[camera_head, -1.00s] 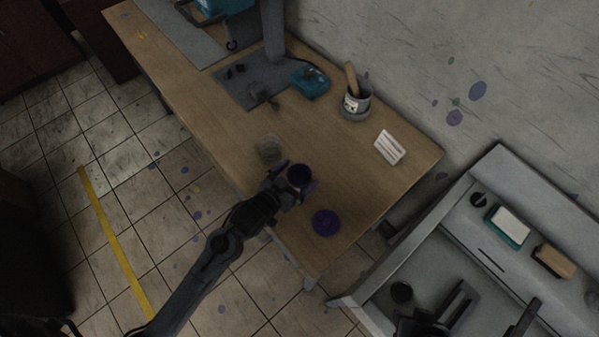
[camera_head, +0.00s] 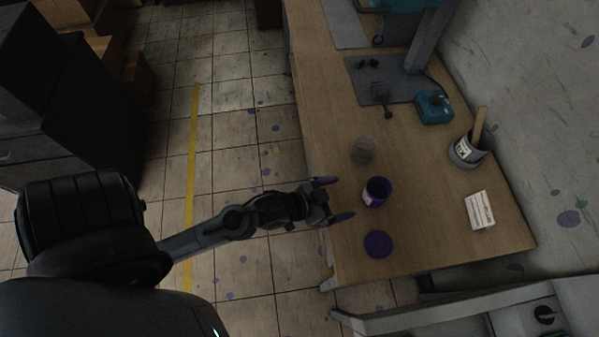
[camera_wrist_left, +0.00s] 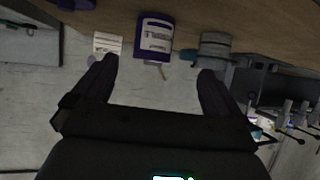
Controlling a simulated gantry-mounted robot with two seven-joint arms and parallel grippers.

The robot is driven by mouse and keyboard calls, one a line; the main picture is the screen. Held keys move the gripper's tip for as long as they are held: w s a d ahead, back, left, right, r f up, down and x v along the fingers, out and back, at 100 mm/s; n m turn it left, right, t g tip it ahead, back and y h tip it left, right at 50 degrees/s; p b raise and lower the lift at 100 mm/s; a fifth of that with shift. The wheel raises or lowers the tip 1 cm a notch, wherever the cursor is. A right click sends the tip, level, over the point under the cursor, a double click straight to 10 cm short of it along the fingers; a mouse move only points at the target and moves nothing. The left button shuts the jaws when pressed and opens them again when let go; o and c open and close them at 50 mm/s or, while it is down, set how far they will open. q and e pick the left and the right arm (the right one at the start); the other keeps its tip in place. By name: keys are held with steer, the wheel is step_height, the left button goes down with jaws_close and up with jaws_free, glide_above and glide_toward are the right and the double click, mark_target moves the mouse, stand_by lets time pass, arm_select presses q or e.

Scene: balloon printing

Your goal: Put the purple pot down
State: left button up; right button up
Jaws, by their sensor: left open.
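The purple pot (camera_head: 376,192) stands upright on the wooden table (camera_head: 440,230) near its front left edge, with a pale label on its side. It also shows in the left wrist view (camera_wrist_left: 155,37), where the image is upside down. My left gripper (camera_head: 338,199) is open and empty, just left of the pot and apart from it. Its two fingers (camera_wrist_left: 158,84) also show spread in the left wrist view, with the pot beyond and between them. A round purple lid (camera_head: 378,244) lies on the table below the pot in the head view. My right gripper is not seen.
A clear glass jar (camera_head: 364,150) stands just behind the pot. A grey can with a wooden stick (camera_head: 468,152), a white card (camera_head: 480,210) and a teal device (camera_head: 434,107) are farther right and back. The table between pot and card is clear.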

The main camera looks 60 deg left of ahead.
arm_select(q)
steer(key=s+a+f+g+y, duration=0.2)
steer(key=s+g, duration=0.6)
steer(key=s, duration=0.4)
steer(key=shift+s+a+n+g+y, duration=0.2)
steer(key=shift+s+n+g+y, duration=0.1)
steer(key=shift+n, duration=0.1)
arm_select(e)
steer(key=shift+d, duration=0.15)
